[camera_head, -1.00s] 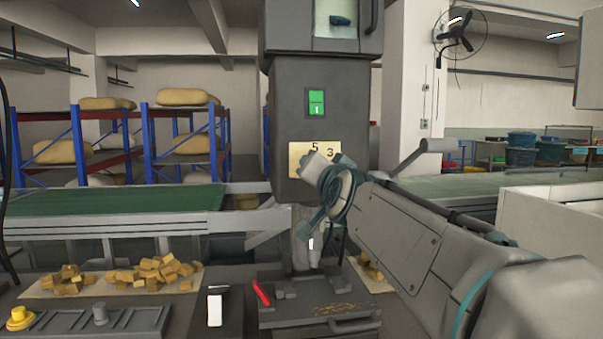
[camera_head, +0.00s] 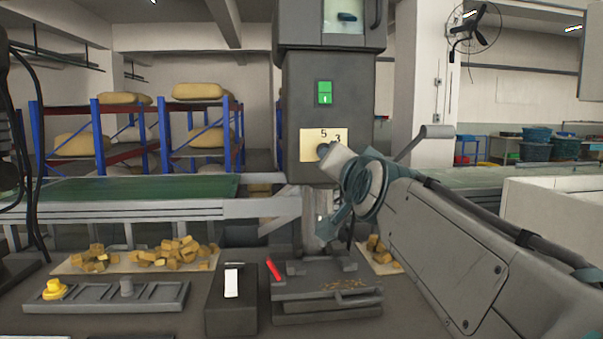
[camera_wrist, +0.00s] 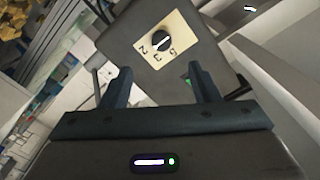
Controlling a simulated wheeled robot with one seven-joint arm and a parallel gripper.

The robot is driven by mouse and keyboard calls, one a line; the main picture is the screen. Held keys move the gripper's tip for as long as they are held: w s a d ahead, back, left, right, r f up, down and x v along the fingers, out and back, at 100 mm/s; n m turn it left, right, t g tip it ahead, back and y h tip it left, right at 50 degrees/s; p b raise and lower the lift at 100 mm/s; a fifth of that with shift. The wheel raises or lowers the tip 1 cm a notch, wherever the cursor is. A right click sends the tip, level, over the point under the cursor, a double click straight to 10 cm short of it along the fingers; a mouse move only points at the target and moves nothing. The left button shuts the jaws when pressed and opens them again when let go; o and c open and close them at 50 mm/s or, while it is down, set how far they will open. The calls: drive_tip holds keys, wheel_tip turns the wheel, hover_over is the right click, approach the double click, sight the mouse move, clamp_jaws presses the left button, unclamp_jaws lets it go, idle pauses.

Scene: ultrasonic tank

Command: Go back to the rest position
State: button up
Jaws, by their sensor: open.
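In the wrist view my gripper (camera_wrist: 160,82) is open, its two dark fingers apart with nothing between them. Beyond the fingers is a cream dial plate (camera_wrist: 181,43) with a black knob (camera_wrist: 160,38) and the numbers 5, 3 and 2. The fingers look clear of the knob. In the head view my arm reaches in from the lower right, its end in front of the grey machine column (camera_head: 300,98). The dial plate (camera_head: 310,140) is partly covered by the arm there.
Below the column is a dark fixture (camera_head: 325,292) with a red handle (camera_head: 273,269). Brass blocks (camera_head: 180,252) lie behind. A green conveyor (camera_head: 140,188) and shelves are further back.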

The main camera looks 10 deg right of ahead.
drive_tip(key=s+a+f+n+g+y+p, duration=0.1)
drive_tip(key=s+f+n+g+p, duration=0.45)
drive_tip(key=f, duration=0.75)
drive_tip(key=s+d+f+n+g+h+p, duration=0.1)
drive_tip(key=s+f+g+p, duration=0.6)
drive_tip(key=s+f, duration=0.5)
drive_tip(key=s+g, duration=0.2)
drive_tip(key=s, duration=0.2)
drive_tip(key=shift+s+p, duration=0.25)
drive_tip(key=shift+p, duration=0.1)
drive_tip(key=shift+d+g, duration=0.1)
drive_tip(key=shift+g, duration=0.15)
